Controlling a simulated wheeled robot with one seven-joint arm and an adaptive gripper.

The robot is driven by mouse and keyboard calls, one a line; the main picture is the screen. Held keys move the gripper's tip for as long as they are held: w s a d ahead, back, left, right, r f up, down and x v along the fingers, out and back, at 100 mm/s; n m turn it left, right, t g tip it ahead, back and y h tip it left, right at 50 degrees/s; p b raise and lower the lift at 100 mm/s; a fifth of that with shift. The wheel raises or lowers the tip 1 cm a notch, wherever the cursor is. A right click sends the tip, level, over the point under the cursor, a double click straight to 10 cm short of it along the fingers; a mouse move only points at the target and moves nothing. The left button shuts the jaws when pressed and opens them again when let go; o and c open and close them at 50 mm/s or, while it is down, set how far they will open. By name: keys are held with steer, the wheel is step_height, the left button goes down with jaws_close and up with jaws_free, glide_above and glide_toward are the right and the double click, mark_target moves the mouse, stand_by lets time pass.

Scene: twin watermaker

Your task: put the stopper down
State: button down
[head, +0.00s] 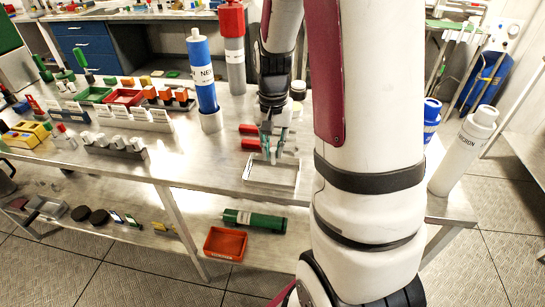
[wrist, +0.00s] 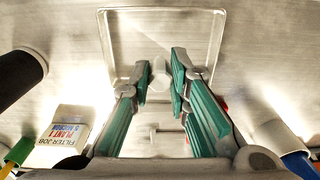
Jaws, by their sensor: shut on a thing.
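My gripper (head: 273,155) is over a shallow pale tray (head: 270,187) near the front edge of the steel bench. In the wrist view, its green-padded fingers (wrist: 160,82) are closed around a small pale stopper (wrist: 159,70), which blends in with the bright metal behind it. The tray's rim (wrist: 107,40) frames the area beyond the fingertips. I cannot tell whether the stopper touches the tray floor. In the head view the stopper is not clearly distinguishable between the fingers.
Red-ended items (head: 249,144) lie just left of the gripper. A blue cylinder (head: 203,78) and a red-topped grey cylinder (head: 234,60) stand behind. A white cylinder (head: 462,150) stands at right. A printed card (wrist: 65,130) shows in the wrist view.

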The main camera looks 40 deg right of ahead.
mark_target(273, 158)
steer(key=shift+f, duration=1.75)
steer(key=shift+f, duration=0.2)
steer(key=c, duration=1.5)
jaws_free()
steer(key=shift+r, duration=0.1)
step_height(273, 158, up, 12)
steer(key=shift+r, duration=0.1)
steer(key=s+a+r+n+t, duration=0.2)
steer(key=s+a+r+n, duration=0.25)
steer(key=a+r, duration=0.4)
steer(key=s+a+n, duration=0.2)
steer(key=s+a, duration=0.1)
steer(key=s, duration=0.1)
steer(key=s+a+n+t, duration=0.1)
steer(key=s+a+n, duration=0.1)
steer(key=s+a, duration=0.1)
steer(key=s+a+r+n+t, duration=0.1)
steer(key=s+a+n, duration=0.1)
steer(key=s+a, duration=0.2)
steer(key=shift+s, duration=0.3)
